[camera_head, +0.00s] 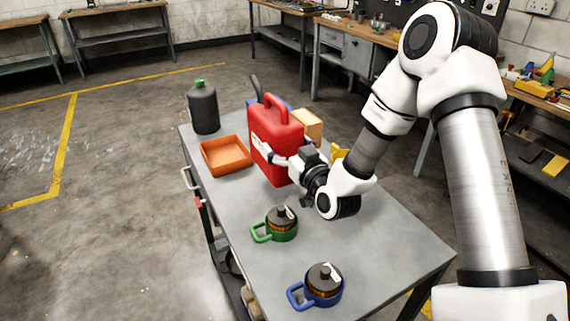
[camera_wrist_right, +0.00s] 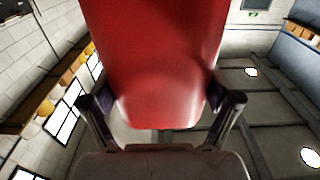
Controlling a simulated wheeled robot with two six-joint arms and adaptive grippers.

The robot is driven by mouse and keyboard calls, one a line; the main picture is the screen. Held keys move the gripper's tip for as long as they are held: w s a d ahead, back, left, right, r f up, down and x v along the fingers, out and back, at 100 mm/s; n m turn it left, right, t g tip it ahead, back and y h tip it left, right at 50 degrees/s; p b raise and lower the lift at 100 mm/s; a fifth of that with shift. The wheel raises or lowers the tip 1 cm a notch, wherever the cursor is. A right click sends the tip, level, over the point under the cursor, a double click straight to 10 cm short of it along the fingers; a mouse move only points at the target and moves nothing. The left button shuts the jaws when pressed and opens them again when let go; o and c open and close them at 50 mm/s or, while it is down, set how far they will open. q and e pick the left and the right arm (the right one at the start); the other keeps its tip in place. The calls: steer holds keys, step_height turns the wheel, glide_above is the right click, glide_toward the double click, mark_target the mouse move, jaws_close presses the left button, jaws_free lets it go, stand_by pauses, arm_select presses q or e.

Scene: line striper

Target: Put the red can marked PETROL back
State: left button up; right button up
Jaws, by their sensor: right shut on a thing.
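The red can (camera_head: 280,137) is upright at the far half of the grey trolley top, with its handle and dark spout at the top. A pale label shows on its left side, but I cannot read it. My right gripper (camera_head: 283,164) is shut on the red can, with its fingers on either side of the body. In the right wrist view the can (camera_wrist_right: 155,65) fills the middle between the fingers (camera_wrist_right: 160,115). I cannot tell whether its base touches the trolley top. My left gripper is not in view.
The grey trolley top (camera_head: 350,220) also holds an orange tray (camera_head: 227,156), a dark bottle with a green cap (camera_head: 203,108), a green-handled jar (camera_head: 280,224) and a blue-handled jar (camera_head: 322,286). A tan block (camera_head: 308,124) is behind the can.

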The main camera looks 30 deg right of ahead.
steer(key=f, duration=0.5)
steer(key=shift+w+d, duration=0.2)
steer(key=shift+d, duration=0.05)
steer(key=shift+f, duration=0.2)
steer(key=o, duration=1.6)
steer(key=shift+s, duration=0.1)
steer(key=shift+c, duration=0.2)
steer(key=shift+a, duration=0.1)
steer(key=shift+s, duration=0.25)
steer(key=s+p, duration=0.3)
steer(key=s, duration=0.8)
steer(key=shift+s+a, duration=0.3)
steer(key=shift+a, duration=0.05)
